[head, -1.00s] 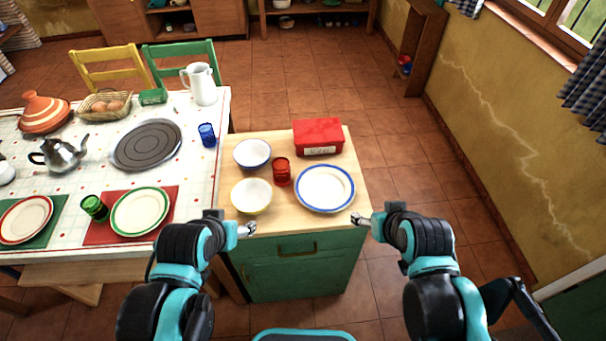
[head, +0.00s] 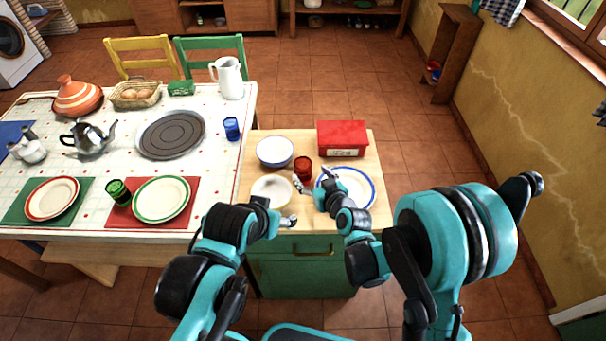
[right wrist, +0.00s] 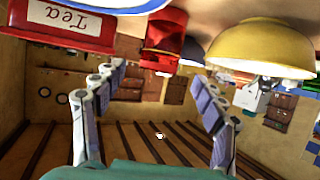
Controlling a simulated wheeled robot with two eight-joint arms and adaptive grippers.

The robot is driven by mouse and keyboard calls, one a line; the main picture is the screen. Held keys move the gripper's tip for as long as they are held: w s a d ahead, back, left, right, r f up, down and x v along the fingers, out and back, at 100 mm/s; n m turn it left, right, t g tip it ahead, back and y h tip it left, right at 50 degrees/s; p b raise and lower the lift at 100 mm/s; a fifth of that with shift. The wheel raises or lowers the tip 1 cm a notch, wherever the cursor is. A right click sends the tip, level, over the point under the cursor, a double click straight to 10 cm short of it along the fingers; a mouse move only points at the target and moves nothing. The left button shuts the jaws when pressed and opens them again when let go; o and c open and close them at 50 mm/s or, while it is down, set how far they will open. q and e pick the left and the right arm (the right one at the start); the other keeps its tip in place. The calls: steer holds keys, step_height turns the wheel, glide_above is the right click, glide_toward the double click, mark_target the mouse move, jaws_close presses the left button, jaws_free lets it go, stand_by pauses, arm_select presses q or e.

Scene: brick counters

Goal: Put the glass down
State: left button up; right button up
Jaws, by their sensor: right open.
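The red glass (head: 303,167) stands upright on the small wooden-topped counter (head: 256,212), between the bowls and the blue-rimmed plate. My right gripper (head: 311,180) is open just in front of the glass. In the right wrist view, which is upside down, the red glass (right wrist: 165,38) shows ahead between the spread fingers of my right gripper (right wrist: 157,82), with nothing held. I cannot tell whether a finger touches it. My left gripper (head: 288,221) is at the counter's front edge, near the yellow bowl; its jaws are too small to read.
The yellow bowl (head: 271,190), white-and-blue bowl (head: 275,151), red tea box (head: 342,138) and blue-rimmed plate (head: 366,190) crowd around the glass. The laid table (head: 130,102) stands to the left, with a green glass (head: 118,192) and blue glass (head: 232,129).

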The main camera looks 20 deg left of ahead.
mark_target(303, 165)
steer(key=b+x, duration=0.2)
steer(key=x, duration=0.5)
steer(key=shift+w+a+r, duration=0.1)
steer(key=shift+w, duration=0.1)
steer(key=shift+r, duration=0.1)
steer(key=c, duration=1.4)
